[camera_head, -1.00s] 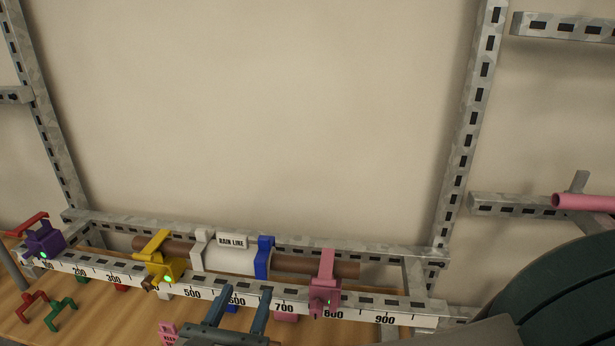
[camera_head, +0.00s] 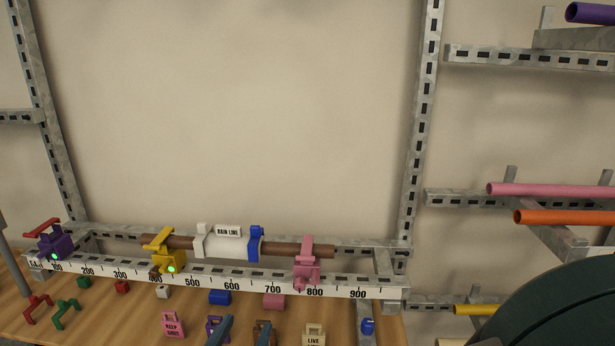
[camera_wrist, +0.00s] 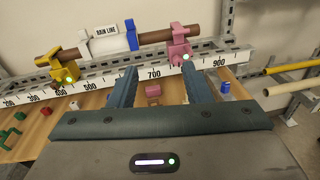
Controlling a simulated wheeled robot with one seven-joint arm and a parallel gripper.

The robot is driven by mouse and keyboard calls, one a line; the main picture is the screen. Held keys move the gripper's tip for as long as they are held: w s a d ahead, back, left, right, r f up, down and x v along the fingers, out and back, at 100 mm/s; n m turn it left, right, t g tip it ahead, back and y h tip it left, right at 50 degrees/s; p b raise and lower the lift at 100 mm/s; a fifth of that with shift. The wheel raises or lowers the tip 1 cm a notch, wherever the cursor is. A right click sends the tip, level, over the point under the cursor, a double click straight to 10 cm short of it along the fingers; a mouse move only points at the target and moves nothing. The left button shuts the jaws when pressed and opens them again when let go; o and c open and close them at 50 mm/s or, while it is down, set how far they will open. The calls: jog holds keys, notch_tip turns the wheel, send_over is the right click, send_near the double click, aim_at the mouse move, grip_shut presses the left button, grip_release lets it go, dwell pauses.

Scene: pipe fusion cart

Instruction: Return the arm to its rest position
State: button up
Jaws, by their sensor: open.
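My gripper shows at the bottom of the head view (camera_head: 240,330), with only its two dark blue-grey fingers in sight. In the wrist view my gripper (camera_wrist: 156,90) has its fingers spread apart with nothing held between them. It is in front of the numbered rail (camera_head: 215,278), apart from it. A brown pipe (camera_head: 284,248) lies along the rail, with a white sleeve labelled RAIN LINE (camera_head: 228,245) around it. A yellow clamp (camera_head: 166,252) and a pink clamp (camera_head: 307,265) stand at the pipe, each with a green light.
A purple clamp (camera_head: 56,246) with a red handle stands at the rail's left end. Tags, including pink (camera_head: 173,325) and cream (camera_head: 314,334), and small coloured blocks occupy the wooden top (camera_head: 105,318). Pipes, including pink (camera_head: 550,190) and orange (camera_head: 565,217), rest on racks at right.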

jog(key=d+f+m+g+y+p, duration=0.1)
jog(key=d+m+g+p, duration=0.1)
jog(key=d+m+g, duration=0.5)
jog(key=d+f+m+g+y+p, duration=0.2)
jog(key=d+m+g, duration=0.5)
jog(key=d+m, duration=1)
jog(key=m+p, duration=0.1)
jog(key=m, duration=0.8)
jog(key=shift+s+m, duration=0.3)
jog(key=shift+s, duration=0.1)
jog(key=shift+d, duration=0.1)
